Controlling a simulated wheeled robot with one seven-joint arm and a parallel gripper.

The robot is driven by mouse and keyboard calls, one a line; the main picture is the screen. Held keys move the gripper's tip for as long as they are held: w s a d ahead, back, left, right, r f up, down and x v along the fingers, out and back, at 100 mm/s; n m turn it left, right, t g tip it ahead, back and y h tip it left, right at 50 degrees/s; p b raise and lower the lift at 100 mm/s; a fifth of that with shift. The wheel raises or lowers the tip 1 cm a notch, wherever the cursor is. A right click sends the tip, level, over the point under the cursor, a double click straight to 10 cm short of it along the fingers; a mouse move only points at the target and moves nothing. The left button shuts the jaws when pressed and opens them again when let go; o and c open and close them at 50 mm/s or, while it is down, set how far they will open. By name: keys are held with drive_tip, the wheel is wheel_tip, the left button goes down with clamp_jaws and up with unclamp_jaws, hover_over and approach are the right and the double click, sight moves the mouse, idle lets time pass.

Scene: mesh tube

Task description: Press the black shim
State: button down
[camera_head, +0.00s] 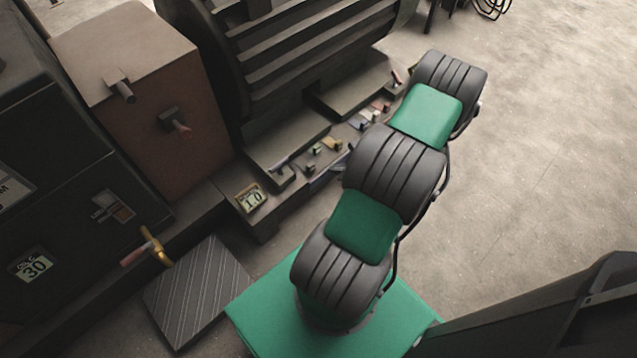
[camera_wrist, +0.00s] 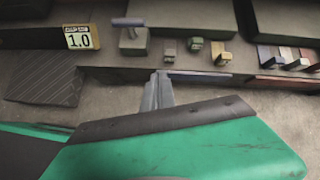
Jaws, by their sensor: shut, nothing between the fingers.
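A row of small coloured shims (camera_wrist: 286,57) sits at the right of the wrist view, on the dark machine ledge. The same row shows small in the head view (camera_head: 372,111), beside my arm. I cannot single out a black shim for certain among these small, dark pieces. My gripper (camera_wrist: 158,78) is shut and empty in the wrist view, with its fingers pointing at the ledge's front edge, left of the shim row. Whether it touches the edge is unclear. In the head view my arm hides the gripper.
Small blocks (camera_wrist: 196,44) and a purple-handled lever (camera_wrist: 128,22) stand on the ledge. A "1.0" label (camera_head: 251,198) marks its left end. A ribbed dark plate (camera_head: 199,292) lies below, near a brass-coloured handle (camera_head: 155,248). The floor (camera_head: 535,170) at right is clear.

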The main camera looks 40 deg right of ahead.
drive_tip(key=f+m, duration=0.1)
drive_tip(key=s+d+f+m, duration=0.1)
drive_tip(key=s+f+m+h, duration=0.1)
drive_tip(key=f, duration=0.1)
drive_tip(key=shift+d+t, duration=0.2)
drive_tip(key=shift+t, duration=0.1)
drive_tip(key=b, duration=0.5)
approach(313, 168)
drive_tip(key=x, duration=0.5)
drive_tip(key=shift+a+f, duration=0.1)
drive_tip(key=shift+f, duration=0.25)
drive_tip(key=shift+w+r, duration=0.1)
drive_tip(key=shift+w, duration=0.25)
